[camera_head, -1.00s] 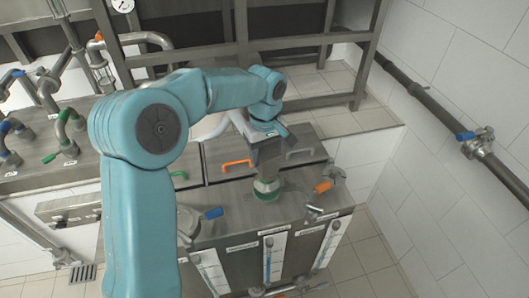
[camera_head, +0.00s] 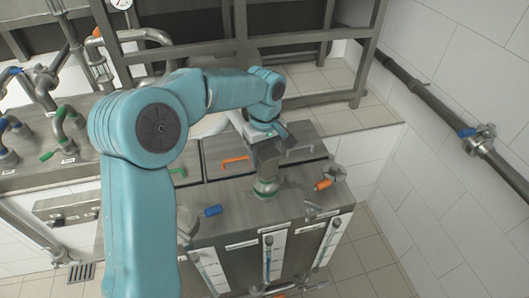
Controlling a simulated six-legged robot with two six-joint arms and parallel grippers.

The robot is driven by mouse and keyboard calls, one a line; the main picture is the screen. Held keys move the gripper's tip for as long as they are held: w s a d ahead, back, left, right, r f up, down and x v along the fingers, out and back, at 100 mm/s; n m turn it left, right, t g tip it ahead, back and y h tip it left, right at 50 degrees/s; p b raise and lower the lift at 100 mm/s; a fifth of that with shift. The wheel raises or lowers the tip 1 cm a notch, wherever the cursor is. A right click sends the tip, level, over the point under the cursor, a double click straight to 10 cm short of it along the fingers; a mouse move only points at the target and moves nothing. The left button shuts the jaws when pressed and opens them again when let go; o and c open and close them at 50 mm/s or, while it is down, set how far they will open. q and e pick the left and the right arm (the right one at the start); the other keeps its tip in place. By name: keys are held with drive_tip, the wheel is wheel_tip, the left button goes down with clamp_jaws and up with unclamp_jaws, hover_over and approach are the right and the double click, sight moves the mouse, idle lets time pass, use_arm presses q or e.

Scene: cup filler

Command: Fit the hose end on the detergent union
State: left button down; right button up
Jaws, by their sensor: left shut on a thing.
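My left arm comes in from the left and reaches over the steel cabinet top. My left gripper (camera_head: 268,158) points down there and is shut on a metal fitting that I take for the hose end (camera_head: 265,177). Directly below it, a round fitting with a green ring (camera_head: 265,193), which I take for the detergent union, stands on the cabinet top. The two meet or nearly meet in the picture; I cannot tell whether they touch or are seated. The gripper hides part of the hose end. My right gripper is not in view.
An orange-lever valve (camera_head: 324,184) stands to the right of the union and a blue-lever valve (camera_head: 212,211) to its left. A pipe (camera_head: 429,98) runs along the right wall. Steel frame bars (camera_head: 370,50) rise behind.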

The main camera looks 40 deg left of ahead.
use_arm(q)
drive_tip(key=shift+f+b, duration=0.55)
drive_tip(key=shift+f, duration=0.2)
drive_tip(key=shift+c, duration=1.5)
unclamp_jaws()
drive_tip(key=shift+f, duration=0.1)
wheel_tip(320, 180, up, 22)
drive_tip(key=p, duration=0.6)
drive_tip(key=shift+f, duration=0.2)
